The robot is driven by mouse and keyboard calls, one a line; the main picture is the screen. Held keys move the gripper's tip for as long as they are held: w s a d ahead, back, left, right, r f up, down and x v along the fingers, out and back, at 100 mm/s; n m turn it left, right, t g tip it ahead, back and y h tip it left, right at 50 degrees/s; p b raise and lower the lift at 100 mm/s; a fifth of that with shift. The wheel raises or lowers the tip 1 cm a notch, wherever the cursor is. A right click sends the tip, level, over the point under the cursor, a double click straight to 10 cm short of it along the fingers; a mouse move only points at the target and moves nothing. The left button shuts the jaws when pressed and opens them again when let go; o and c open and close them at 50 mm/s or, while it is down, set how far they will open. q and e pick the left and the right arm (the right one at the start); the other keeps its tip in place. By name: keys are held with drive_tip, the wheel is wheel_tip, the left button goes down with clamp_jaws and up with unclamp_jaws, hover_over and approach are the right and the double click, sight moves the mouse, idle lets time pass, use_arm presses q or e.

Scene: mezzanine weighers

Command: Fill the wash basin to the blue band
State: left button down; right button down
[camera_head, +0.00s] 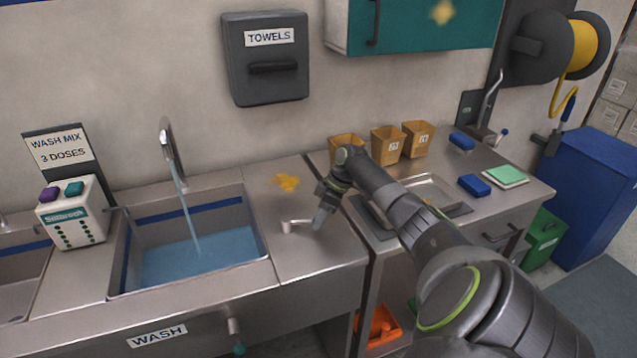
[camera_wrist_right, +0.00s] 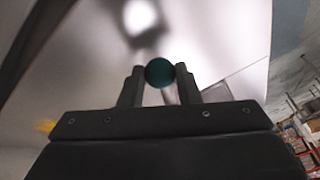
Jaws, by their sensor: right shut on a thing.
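The wash basin (camera_head: 187,287) is a steel sink at the left. The faucet (camera_head: 167,140) above it pours a stream (camera_head: 187,215) into blue water (camera_head: 195,258). The blue band (camera_head: 200,208) runs round the inner walls, and bare steel shows between it and the water surface. A tap lever (camera_head: 290,227) stands on the steel deck right of the basin. My right gripper (camera_head: 322,216) is at the lever's end. In the right wrist view it is shut on the lever's teal knob (camera_wrist_right: 159,72), which the fingers hide in the head view. My left gripper is out of view.
A dispenser (camera_head: 76,225) stands left of the basin under a "WASH MIX 3 DOSES" sign (camera_head: 58,149). A yellow smear (camera_head: 286,182) lies behind the lever. A valve (camera_head: 233,326) hangs below the basin.

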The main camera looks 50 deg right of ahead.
drive_tip(key=c, duration=1.1)
unclamp_jaws()
drive_tip(key=shift+w, duration=0.1)
drive_tip(key=shift+o, duration=0.2)
drive_tip(key=b+v, duration=0.3)
drive_tip(key=v, duration=1.4)
drive_tip(key=shift+d+r+b, duration=0.2)
drive_tip(key=shift+b, duration=0.15)
